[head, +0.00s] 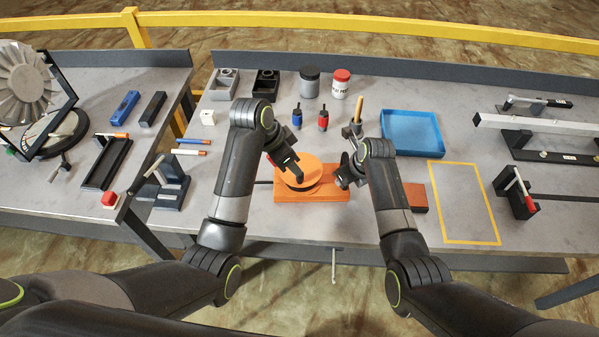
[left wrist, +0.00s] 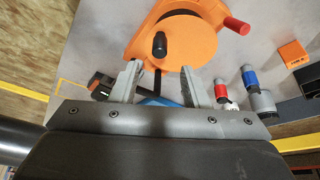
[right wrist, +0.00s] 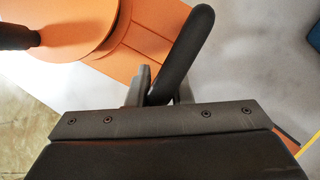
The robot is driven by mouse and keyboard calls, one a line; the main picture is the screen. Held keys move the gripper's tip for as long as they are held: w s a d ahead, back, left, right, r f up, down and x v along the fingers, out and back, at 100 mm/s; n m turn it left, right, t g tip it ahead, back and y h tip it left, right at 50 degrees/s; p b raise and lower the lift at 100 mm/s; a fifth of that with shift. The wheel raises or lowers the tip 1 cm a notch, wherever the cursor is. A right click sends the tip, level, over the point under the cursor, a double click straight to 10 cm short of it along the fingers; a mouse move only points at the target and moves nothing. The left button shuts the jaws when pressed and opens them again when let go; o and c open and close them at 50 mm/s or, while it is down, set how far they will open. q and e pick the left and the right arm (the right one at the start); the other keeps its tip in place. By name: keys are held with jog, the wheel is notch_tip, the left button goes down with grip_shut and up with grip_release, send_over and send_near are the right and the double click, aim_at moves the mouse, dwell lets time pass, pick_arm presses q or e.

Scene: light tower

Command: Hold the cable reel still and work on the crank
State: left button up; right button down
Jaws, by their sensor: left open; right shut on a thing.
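The orange cable reel (head: 312,169) sits on its flat orange base (head: 331,193) in the middle of the bench. A black knob (left wrist: 160,45) stands on the reel's disc; it also shows in the right wrist view (right wrist: 18,36). My left gripper (head: 298,168) is open above the disc, its fingers (left wrist: 160,75) pointing toward the knob, with nothing seen between them. My right gripper (head: 346,178) is shut on a black handle (right wrist: 185,50) at the right side of the reel. Its fingers partly hide the handle's lower end. A red knob (left wrist: 237,25) shows at the reel's edge.
An orange-brown block (head: 414,198) lies right of my right gripper. The yellow-outlined area (head: 464,203) is empty.

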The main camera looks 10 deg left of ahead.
aim_at(308, 178)
pick_arm(q)
jog(key=x, duration=0.8)
jog(key=shift+c, duration=0.3)
grip_shut()
jog(key=shift+w+d+n+t+y, duration=0.1)
jog(key=shift+d+n+t+y, duration=0.15)
jog(key=shift+n, duration=0.55)
jog(key=shift+w+d+n+t+y, duration=0.15)
jog(key=shift+d+n+t, duration=0.15)
jog(key=shift+n, duration=0.5)
jog(key=shift+s, duration=0.1)
jog(key=shift+o, duration=0.3)
grip_release()
